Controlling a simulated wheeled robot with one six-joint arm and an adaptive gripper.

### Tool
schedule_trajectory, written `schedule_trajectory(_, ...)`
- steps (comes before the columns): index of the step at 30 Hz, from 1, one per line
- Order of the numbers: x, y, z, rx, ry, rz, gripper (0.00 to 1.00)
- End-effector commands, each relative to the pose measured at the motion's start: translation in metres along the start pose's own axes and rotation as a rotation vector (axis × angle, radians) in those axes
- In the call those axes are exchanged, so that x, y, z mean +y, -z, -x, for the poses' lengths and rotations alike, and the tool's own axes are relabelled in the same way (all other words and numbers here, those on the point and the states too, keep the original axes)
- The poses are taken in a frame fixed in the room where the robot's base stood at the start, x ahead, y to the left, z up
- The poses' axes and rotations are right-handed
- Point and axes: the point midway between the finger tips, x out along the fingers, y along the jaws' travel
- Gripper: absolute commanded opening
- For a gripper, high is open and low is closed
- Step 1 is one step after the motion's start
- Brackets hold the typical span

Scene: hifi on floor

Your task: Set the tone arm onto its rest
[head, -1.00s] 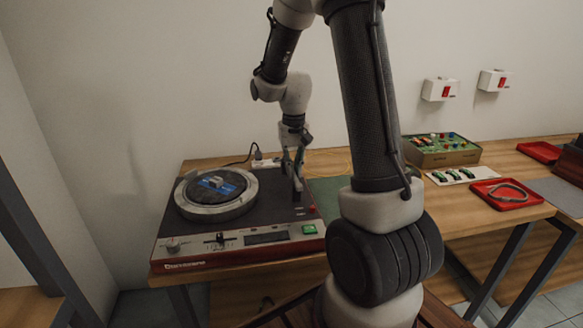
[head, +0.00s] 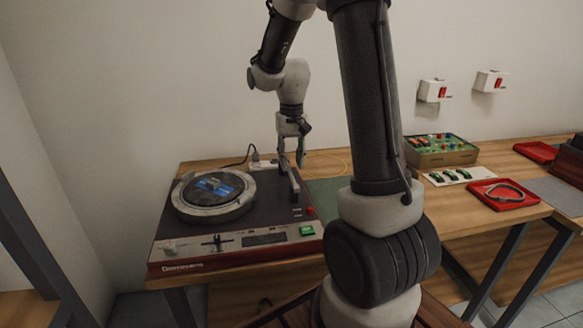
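The tone arm (head: 294,184) is a dark bar at the right side of the deck, running front to back. Its rest cannot be made out. My gripper (head: 291,161) points down just above the back part of the tone arm. Its fingers look apart, and I see nothing held between them. Whether a finger touches the tone arm cannot be told.
A green mat (head: 325,192) lies right of the turntable, partly behind my arm. Further right are a board with coloured knobs (head: 440,150), a white card with small parts (head: 460,176) and a red tray (head: 505,194) holding a ring. Two wall switch boxes (head: 435,91) hang behind.

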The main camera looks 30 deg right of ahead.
Motion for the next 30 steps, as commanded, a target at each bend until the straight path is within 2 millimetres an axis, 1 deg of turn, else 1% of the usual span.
schedule_trajectory(1,0.000,0.002,0.013,0.006,0.001,0.000,0.33)
schedule_trajectory(6,0.000,0.001,0.051,0.006,0.001,0.000,0.33)
schedule_trajectory(9,0.000,0.001,0.069,0.003,0.000,0.000,0.33)
schedule_trajectory(12,0.000,0.001,0.081,0.003,0.000,0.000,0.33)
schedule_trajectory(17,0.000,0.000,0.089,0.000,0.000,0.001,0.33)
schedule_trajectory(30,0.000,0.000,0.089,0.000,0.000,0.001,0.33)
